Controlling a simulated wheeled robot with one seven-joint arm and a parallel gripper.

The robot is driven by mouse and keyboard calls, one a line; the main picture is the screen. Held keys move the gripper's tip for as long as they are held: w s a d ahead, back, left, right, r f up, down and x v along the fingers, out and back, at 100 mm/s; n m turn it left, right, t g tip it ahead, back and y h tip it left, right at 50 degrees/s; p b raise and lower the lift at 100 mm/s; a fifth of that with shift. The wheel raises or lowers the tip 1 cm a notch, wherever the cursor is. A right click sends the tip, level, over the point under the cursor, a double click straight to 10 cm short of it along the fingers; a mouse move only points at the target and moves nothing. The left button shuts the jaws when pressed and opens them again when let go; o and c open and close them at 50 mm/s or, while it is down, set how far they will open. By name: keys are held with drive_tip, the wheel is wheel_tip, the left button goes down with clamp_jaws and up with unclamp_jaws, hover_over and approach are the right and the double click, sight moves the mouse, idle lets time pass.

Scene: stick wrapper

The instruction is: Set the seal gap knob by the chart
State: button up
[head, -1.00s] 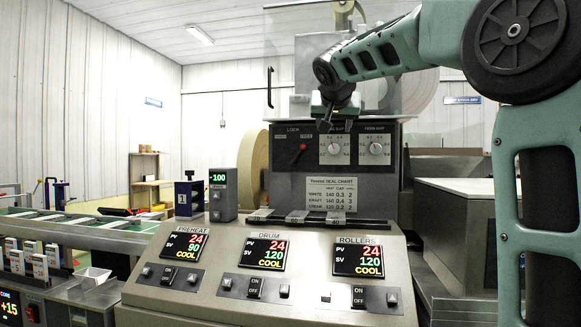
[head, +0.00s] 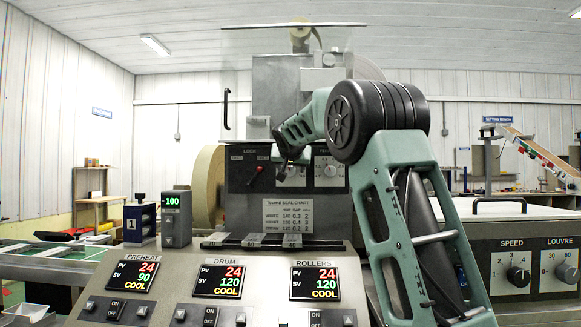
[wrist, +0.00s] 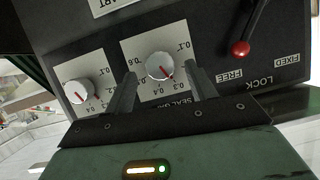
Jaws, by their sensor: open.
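The seal gap knob (wrist: 159,66) is a round light knob with a red pointer on a white scale plate. The wrist view is upside down; there the pointer aims to the lower right, near the small figures, exact setting unclear. My gripper (wrist: 160,76) is open, one finger on each side of this knob; contact cannot be told. In the head view my gripper (head: 292,157) covers the knob. The seal chart (head: 287,215) is a white sheet below the panel, with rows for white, kraft and cream; its small figures are hard to read.
A red-tipped lock lever (head: 258,169) is left of the gripper, and a second white-plated knob (head: 330,171) is to the right. A sloped console (head: 160,312) with several displays stands in front. A paper roll (head: 207,187) and a green-lit display box (head: 176,218) are at the left.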

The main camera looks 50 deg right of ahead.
sight(291, 171)
drive_tip(key=shift+x, duration=1.25)
drive_tip(key=c, duration=1)
drive_tip(key=shift+a, duration=0.1)
drive_tip(key=n, duration=0.1)
drive_tip(key=n+g+h+b, duration=0.1)
drive_tip(key=shift+w+a+f+n, duration=0.1)
drive_tip(key=shift+w+n, duration=0.05)
drive_tip(key=shift+n, duration=0.15)
drive_tip(key=n+h, duration=0.1)
drive_tip(key=n+g+b, duration=0.1)
drive_tip(key=n, duration=0.1)
drive_tip(key=shift+w+g+h, duration=0.1)
drive_tip(key=shift+g+h, duration=0.2)
drive_tip(key=shift+h, duration=0.1)
